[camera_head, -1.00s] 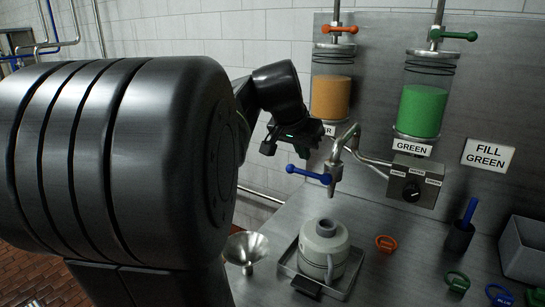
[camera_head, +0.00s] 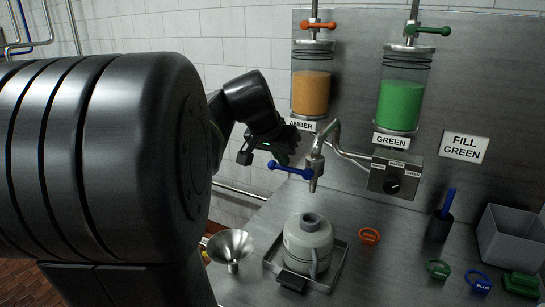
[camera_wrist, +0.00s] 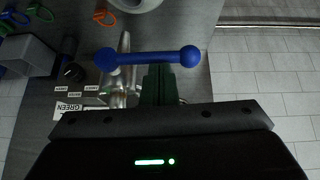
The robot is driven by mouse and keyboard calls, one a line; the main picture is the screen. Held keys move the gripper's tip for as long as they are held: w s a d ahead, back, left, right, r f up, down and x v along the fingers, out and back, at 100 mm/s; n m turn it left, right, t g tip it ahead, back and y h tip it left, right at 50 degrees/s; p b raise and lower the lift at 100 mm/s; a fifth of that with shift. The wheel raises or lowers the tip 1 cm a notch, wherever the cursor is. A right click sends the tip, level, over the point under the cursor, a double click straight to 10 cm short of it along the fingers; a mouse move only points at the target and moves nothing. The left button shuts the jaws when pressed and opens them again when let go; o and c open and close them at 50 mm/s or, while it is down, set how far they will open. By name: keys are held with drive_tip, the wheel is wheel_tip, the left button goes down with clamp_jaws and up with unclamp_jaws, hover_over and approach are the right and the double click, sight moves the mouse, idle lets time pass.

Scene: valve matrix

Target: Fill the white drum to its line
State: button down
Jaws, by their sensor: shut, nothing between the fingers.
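The white drum (camera_head: 307,243) stands upright on a shallow metal tray on the steel bench, below the spout (camera_head: 314,178). Its fill line and contents cannot be made out. A blue lever (camera_head: 289,170) with ball ends sits on the spout; it crosses the wrist view (camera_wrist: 148,56) just ahead of my fingers. My gripper (camera_head: 278,157) is shut and empty, close behind the lever; I cannot tell whether it touches. A green tank (camera_head: 400,104) and an amber tank (camera_head: 311,92) hang on the back panel. A selector box (camera_head: 393,176) with a dark knob is under the green tank.
A sign (camera_head: 465,147) reads FILL GREEN. A metal funnel (camera_head: 230,247) stands left of the drum. An orange ring tag (camera_head: 369,236), green tag (camera_head: 438,269), blue tag (camera_head: 479,282), dark cup (camera_head: 440,226) and grey bin (camera_head: 511,239) are at right.

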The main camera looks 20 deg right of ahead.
drive_tip(key=shift+f, duration=0.2)
drive_tip(key=f+g+h+b, duration=0.1)
drive_tip(key=b, duration=0.1)
drive_tip(key=f+n+g+h+b, duration=0.1)
drive_tip(key=f+g+h+b, duration=0.1)
drive_tip(key=f+n+g+h+b, duration=0.1)
drive_tip(key=f+b, duration=0.1)
drive_tip(key=shift+w+a+g+b, duration=0.3)
drive_tip(key=shift+b, duration=0.1)
drive_tip(key=shift+f, duration=0.1)
idle(6.7)
